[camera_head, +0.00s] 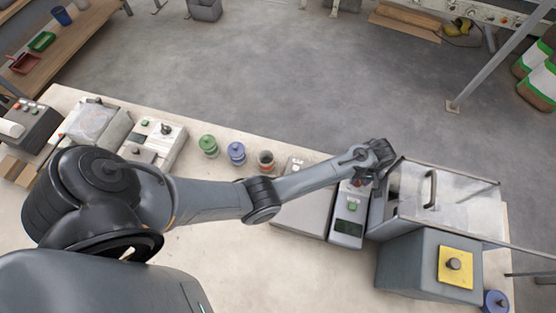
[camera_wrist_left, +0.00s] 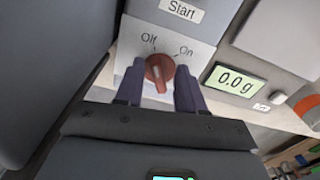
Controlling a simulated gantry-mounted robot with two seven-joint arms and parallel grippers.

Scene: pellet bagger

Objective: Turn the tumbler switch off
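The tumbler switch is a round orange-red knob (camera_wrist_left: 160,73) with a raised bar, on a light plate (camera_wrist_left: 125,40) marked "Off" and "On". In the left wrist view the bar's pale mark appears to point up toward "Off". My left gripper (camera_wrist_left: 159,88) has its two dark fingers on either side of the knob, with gaps between them and the bar. Whether they touch the knob's rim is unclear. In the head view my left gripper (camera_head: 380,150) is beside the metal-framed machine, and I cannot make out the knob there. My right gripper is not in view.
A label reading "Start" (camera_wrist_left: 181,10) is above the switch. A display reading "0.0 g" (camera_wrist_left: 235,80) is to its right. Small jars (camera_head: 237,153) stand on the bench.

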